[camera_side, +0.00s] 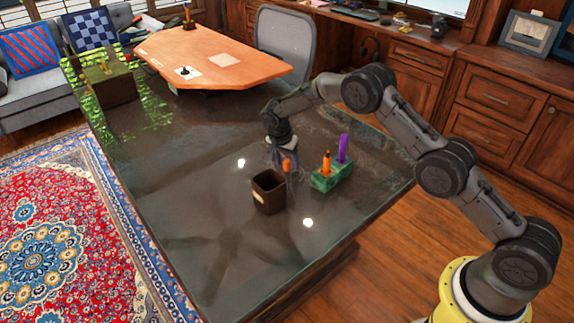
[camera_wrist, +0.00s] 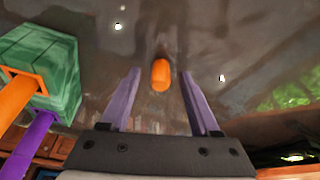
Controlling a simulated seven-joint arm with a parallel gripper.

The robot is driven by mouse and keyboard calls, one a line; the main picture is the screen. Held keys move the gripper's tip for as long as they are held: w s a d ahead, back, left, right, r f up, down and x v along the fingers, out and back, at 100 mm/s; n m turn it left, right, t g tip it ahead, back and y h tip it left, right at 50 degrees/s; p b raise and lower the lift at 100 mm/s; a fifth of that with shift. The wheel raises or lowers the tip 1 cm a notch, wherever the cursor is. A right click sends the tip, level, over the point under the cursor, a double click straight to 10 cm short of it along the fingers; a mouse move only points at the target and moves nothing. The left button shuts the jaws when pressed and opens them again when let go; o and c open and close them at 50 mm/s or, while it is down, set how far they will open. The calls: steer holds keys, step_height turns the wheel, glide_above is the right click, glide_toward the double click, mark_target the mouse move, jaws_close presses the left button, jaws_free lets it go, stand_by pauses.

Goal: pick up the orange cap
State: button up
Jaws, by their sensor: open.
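The orange cap (camera_wrist: 161,76) shows in the wrist view as a small rounded orange piece, centred between my finger tips, with a gap on each side. In the side view an orange piece (camera_side: 287,165), apparently the cap, is beside my gripper (camera_side: 281,156), just behind the dark box. My gripper (camera_wrist: 160,88) is open, with two purple fingers spread and nothing held. How far the cap is from the fingers in depth is hard to tell.
A dark open box (camera_side: 268,194) stands close in front of my gripper. A green block (camera_side: 330,180) to the right holds an upright orange piece (camera_side: 326,163) and a purple one (camera_side: 343,148). The dark tabletop (camera_side: 205,215) is clear to the left.

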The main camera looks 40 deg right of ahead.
mark_target(288, 161)
jaws_close()
steer(key=shift+r, duration=0.1)
stand_by(0.3)
steer(key=shift+r, duration=0.2)
steer(key=r, duration=0.3)
steer(key=shift+s+r, duration=0.15)
steer(key=shift+s, duration=0.05)
steer(key=s+r, duration=0.9)
steer(key=s, duration=0.4)
steer(key=shift+s+a, duration=0.3)
